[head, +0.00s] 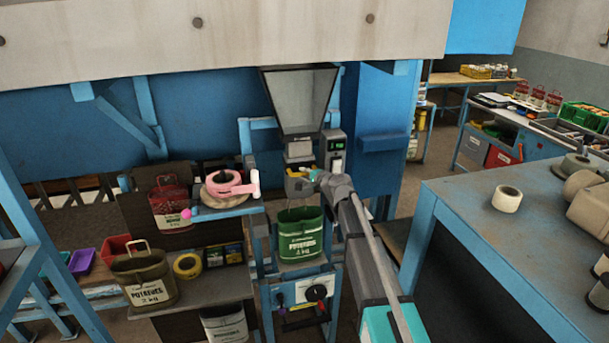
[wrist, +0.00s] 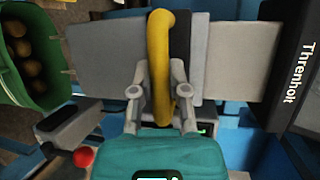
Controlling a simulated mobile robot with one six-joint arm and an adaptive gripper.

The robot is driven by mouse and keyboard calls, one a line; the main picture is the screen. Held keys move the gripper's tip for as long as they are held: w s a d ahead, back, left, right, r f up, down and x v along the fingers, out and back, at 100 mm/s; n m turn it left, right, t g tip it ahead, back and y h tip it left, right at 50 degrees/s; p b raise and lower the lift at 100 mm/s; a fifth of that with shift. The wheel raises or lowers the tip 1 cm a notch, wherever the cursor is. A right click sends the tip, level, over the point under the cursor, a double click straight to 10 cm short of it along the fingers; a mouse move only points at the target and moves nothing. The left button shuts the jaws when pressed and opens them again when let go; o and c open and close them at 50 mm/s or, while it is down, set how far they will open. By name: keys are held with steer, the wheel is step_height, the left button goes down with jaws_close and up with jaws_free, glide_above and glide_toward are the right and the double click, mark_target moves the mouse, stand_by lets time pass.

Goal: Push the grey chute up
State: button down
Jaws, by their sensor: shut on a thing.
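The grey chute (head: 299,150) hangs under the dark hopper (head: 303,98), above an open green potato sack (head: 300,245). In the wrist view the grey chute (wrist: 95,60) has a curved yellow handle (wrist: 161,40) across it. My gripper (head: 309,174) is at the chute's front. In the wrist view my gripper (wrist: 160,82) is shut on the yellow handle, one finger on each side. The handle is partly hidden by the fingers. The green sack (wrist: 32,88) shows potatoes inside.
A control box (head: 336,155) stands just right of the chute. A pink tape roll (head: 226,181) sits on a blue arm to the left. A red ball knob (wrist: 84,157) is close to my gripper. A blue bench (head: 470,200) stands at right.

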steer(key=shift+r+p, duration=2.75)
steer(key=shift+r, duration=0.35)
steer(key=shift+w, duration=0.15)
steer(key=c, duration=0.6)
jaws_free()
steer(key=shift+r, duration=0.15)
steer(key=shift+f, duration=0.25)
step_height(320, 180, down, 15)
steer(key=b, duration=1.5)
steer(key=r+p+v, duration=0.1)
steer(key=p+v, duration=0.2)
steer(key=v, duration=1.1)
steer(key=s+f+n+g+h+b, duration=0.1)
steer(key=s+f+n+g+b, duration=0.2)
steer(key=s+f, duration=0.4)
step_height(320, 180, down, 3)
steer(key=shift+s+f+n+g+b, duration=0.25)
steer(key=shift+s+n+g+b, duration=0.15)
steer(key=shift+n+b, duration=0.4)
